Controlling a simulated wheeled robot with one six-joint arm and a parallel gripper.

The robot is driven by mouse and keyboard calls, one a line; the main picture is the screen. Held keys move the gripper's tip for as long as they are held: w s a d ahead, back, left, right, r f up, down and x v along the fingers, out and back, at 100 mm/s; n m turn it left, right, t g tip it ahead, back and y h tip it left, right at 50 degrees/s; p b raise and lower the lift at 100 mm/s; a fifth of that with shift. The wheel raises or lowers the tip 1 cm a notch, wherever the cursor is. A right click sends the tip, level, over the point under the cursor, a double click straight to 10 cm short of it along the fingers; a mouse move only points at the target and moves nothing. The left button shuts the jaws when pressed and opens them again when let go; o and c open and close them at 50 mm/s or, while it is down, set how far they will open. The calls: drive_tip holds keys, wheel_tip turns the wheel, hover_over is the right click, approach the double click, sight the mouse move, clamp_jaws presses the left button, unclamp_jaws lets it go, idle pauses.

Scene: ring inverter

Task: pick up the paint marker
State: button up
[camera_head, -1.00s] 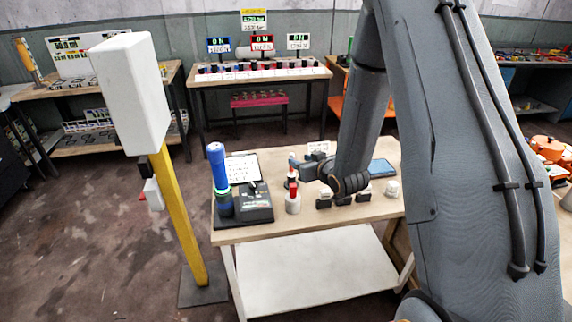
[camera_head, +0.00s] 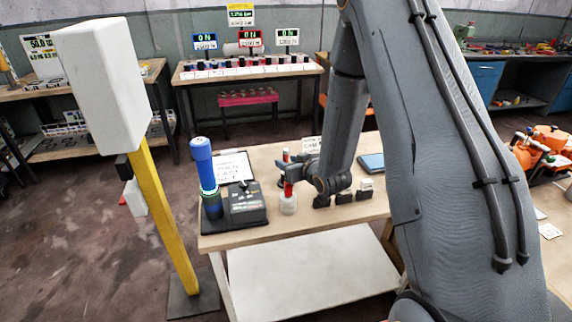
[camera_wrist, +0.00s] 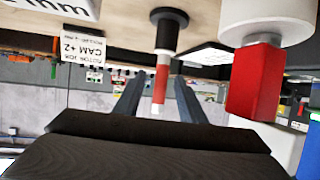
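A slim red-and-white stick (camera_wrist: 162,78), which looks like the paint marker, stands in a black holder (camera_wrist: 169,18) in the wrist view, where the table appears at the top. In the wrist view my gripper (camera_wrist: 158,80) is open, with one dark finger on each side of the stick and visible gaps to both. A thicker red block (camera_wrist: 256,82) in a white pot is beside it on the right. Most of the holder is hidden in the head view.
The red block's white pot (camera_head: 288,204) is close in front of my gripper. A black device with a blue cylinder (camera_head: 203,165) stands at the table's left. Small black blocks (camera_head: 343,197) and a blue-grey tablet (camera_head: 371,163) are to the right. A yellow post (camera_head: 166,220) stands left.

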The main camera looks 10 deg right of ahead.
drive_tip(key=shift+r+p+x, duration=0.1)
drive_tip(key=shift+p+x, duration=0.5)
drive_tip(key=shift+x, duration=0.8)
drive_tip(key=shift+r+p+x, duration=0.15)
drive_tip(key=shift+p+x, duration=0.4)
drive_tip(key=shift+x, duration=0.8)
drive_tip(key=shift+a, duration=0.1)
drive_tip(key=c, duration=0.9)
